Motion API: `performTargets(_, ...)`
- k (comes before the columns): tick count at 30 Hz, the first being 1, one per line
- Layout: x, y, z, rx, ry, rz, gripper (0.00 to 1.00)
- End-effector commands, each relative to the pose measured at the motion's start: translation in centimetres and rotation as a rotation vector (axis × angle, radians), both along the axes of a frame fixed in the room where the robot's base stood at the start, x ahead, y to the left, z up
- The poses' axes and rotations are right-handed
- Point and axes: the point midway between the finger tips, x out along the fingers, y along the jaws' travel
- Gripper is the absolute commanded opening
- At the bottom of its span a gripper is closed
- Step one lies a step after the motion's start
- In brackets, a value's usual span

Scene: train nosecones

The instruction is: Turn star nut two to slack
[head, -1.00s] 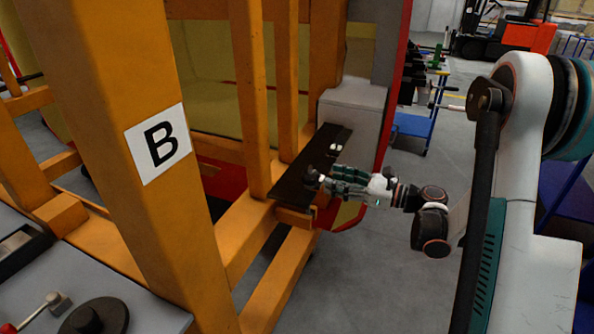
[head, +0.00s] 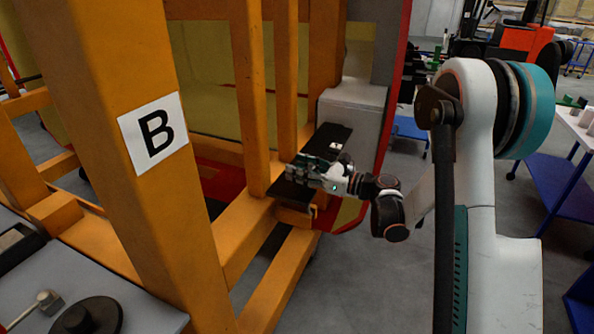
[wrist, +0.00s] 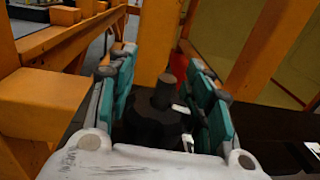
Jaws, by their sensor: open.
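A black star nut (wrist: 152,122) with a dark stud (wrist: 166,92) standing out of its top shows in the wrist view. It sits on a dark plate (head: 333,134) fixed to the orange frame. My gripper (wrist: 162,72) is open, with its teal-padded fingers on either side of the nut. I cannot tell whether the pads touch it. In the head view my gripper (head: 292,170) lies low over the near part of the plate and hides the nut there. No number marking on the nut can be read.
Orange uprights (head: 247,95) stand close to the left of my gripper, one marked by a "B" sign (head: 154,134). A grey block (head: 352,108) stands behind the plate. A grey bench (head: 140,312) is at lower left. Open floor lies between frame and arm.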

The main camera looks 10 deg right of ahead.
Motion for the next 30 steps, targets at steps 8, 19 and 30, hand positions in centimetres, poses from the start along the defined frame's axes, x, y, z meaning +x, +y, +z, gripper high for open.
performTargets(8, 0.73, 0.86, 0.02, 0.000, 0.000, -0.001, 0.46)
performTargets(19, 0.71, 0.84, 0.03, 0.000, 0.000, -0.001, 0.10)
performTargets(30, 0.68, 0.86, -0.01, 0.000, 0.000, 0.013, 0.01)
